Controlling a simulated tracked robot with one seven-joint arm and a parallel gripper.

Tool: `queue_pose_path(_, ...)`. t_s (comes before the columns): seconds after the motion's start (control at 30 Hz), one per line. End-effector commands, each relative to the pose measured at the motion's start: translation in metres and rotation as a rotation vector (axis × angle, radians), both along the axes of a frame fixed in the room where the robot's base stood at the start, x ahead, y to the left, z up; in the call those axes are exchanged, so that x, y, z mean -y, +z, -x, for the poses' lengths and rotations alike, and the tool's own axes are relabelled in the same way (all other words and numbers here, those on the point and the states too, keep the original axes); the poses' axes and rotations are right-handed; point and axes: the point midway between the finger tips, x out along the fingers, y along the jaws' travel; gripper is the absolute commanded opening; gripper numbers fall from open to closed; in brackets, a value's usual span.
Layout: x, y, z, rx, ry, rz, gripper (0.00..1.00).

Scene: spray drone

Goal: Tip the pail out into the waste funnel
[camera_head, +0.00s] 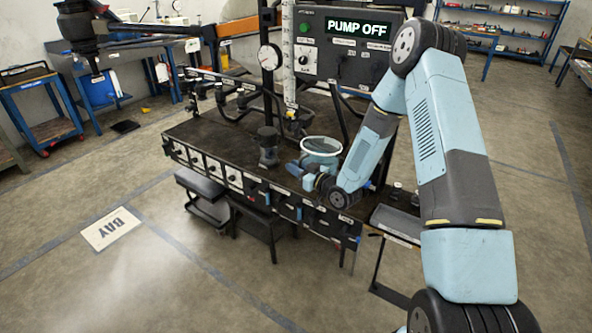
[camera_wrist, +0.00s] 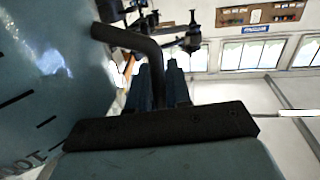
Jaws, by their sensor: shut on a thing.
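The pail (camera_head: 322,146) is pale blue with a light rim. In the head view it is over the bench beside my gripper, its mouth facing up. I cannot tell whether it touches the bench, and its contents are unclear. In the wrist view its side (camera_wrist: 40,85), with dark graduation marks, fills the left. My gripper (camera_head: 306,172) is shut on the pail's dark handle (camera_wrist: 128,38); the blue fingers (camera_wrist: 160,86) show around it in the wrist view. I cannot pick out the waste funnel for certain; a dark cup-shaped vessel (camera_head: 268,146) stands left of the pail.
The dark bench (camera_head: 215,135) has valves and hoses along its back edge. A panel reading PUMP OFF (camera_head: 357,27) and a gauge (camera_head: 269,57) stand behind the pail. A low stool (camera_head: 200,185) is in front. The floor around the BAY sign (camera_head: 112,229) is clear.

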Motion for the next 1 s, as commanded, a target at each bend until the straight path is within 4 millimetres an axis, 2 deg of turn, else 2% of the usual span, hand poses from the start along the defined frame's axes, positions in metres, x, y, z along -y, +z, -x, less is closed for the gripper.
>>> queue_pose_path(1.0, -0.003, 0.028, 0.003, -0.109, 0.0, -0.116, 0.0)
